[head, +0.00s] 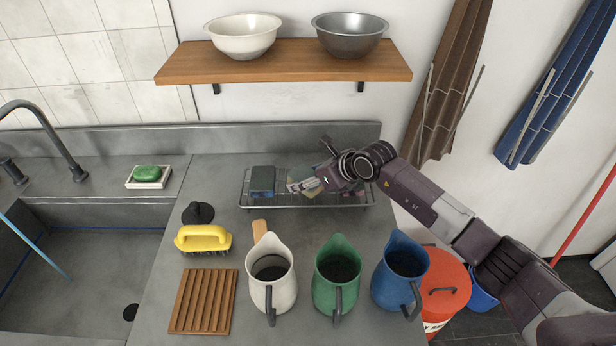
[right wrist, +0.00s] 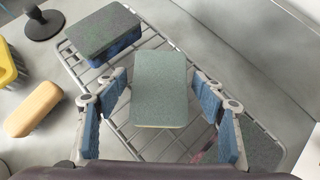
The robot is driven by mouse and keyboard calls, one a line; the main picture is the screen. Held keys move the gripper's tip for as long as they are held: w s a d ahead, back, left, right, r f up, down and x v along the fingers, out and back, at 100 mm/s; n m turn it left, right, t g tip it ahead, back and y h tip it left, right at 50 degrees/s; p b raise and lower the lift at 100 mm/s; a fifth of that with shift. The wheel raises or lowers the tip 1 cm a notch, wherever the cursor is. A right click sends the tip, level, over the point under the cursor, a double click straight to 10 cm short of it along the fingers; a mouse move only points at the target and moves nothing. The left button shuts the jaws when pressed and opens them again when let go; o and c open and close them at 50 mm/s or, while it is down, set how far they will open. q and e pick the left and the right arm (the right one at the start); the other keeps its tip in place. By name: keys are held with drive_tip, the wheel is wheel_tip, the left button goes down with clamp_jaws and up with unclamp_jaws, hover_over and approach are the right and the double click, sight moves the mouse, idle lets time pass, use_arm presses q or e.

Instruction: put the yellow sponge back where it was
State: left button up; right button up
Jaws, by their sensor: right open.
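A sponge with a green top and a thin yellow edge (right wrist: 159,88) lies on the wire rack (right wrist: 190,50) in the right wrist view. I take it for the yellow sponge; in the head view the gripper largely hides it. My right gripper (head: 300,185) is open over the rack (head: 247,201), its fingers on either side of this sponge with gaps visible. A blue sponge with a green top (right wrist: 104,33) lies to its left on the rack, also seen in the head view (head: 262,181). A third sponge with a pinkish side (right wrist: 250,147) is partly hidden by a finger. My left gripper is out of view.
A white pitcher (head: 260,295), green pitcher (head: 335,262) and blue pitcher (head: 400,262) stand in front of the rack. A yellow brush (head: 203,238), a black knobbed object (head: 198,213) and a slatted wooden board (head: 190,312) are left. A shelf (head: 285,68) with bowls hangs above.

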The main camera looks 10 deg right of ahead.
drive_tip(key=shift+r, duration=0.15)
drive_tip(key=b+v, duration=0.2)
drive_tip(key=v, duration=1)
drive_tip(key=shift+a, duration=0.15)
